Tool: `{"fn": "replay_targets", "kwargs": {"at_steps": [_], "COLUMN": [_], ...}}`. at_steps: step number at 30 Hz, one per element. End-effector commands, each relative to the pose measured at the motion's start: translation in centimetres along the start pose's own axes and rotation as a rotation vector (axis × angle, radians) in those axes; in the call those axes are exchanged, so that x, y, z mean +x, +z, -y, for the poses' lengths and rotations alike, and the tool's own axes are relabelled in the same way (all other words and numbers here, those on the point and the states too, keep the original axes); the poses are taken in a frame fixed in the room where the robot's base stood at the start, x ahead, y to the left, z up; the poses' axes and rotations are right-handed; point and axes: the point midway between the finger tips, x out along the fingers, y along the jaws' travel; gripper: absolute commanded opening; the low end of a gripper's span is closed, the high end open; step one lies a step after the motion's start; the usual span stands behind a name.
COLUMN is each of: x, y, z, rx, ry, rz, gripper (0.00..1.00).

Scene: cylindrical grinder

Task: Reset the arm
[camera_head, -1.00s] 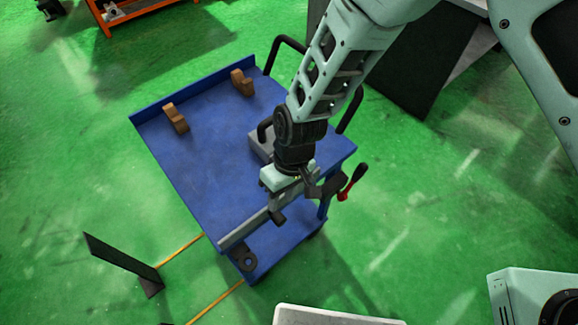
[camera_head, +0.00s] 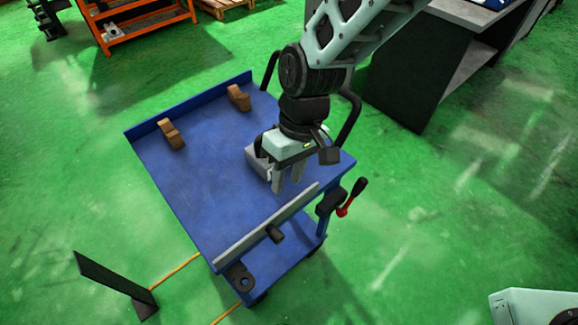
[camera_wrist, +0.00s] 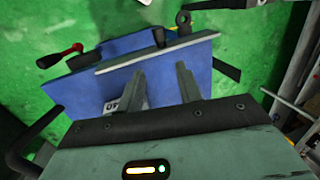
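My gripper (camera_head: 287,181) is over the near right part of the blue cart (camera_head: 190,200), fingers pointing down. Its two fingers are apart with nothing between them; they also show in the wrist view (camera_wrist: 163,88). A grey box-like object (camera_head: 256,161) on the cart is partly hidden behind my gripper. A long grey bar (camera_head: 265,226) lies along the cart's near edge, in front of the fingers and apart from them.
Two brown blocks (camera_head: 171,134) (camera_head: 238,97) sit at the cart's far edge. A red-and-black lever (camera_head: 352,197) sticks out on its right. An orange rack (camera_head: 140,22) stands behind, and a dark cabinet (camera_head: 410,85) stands at right.

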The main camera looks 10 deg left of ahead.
Motion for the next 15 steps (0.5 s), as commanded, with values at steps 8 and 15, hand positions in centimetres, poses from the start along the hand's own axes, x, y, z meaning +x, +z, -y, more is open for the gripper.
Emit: {"fn": "replay_targets", "kwargs": {"at_steps": [8, 15], "x": [-0.2, -5.2], "y": [0.1, 4.1], "z": [0.0, 0.0], "rx": [0.001, 0.034], "ry": [0.001, 0.025], "rz": [-0.002, -0.036], "gripper": [0.35, 0.35]}}
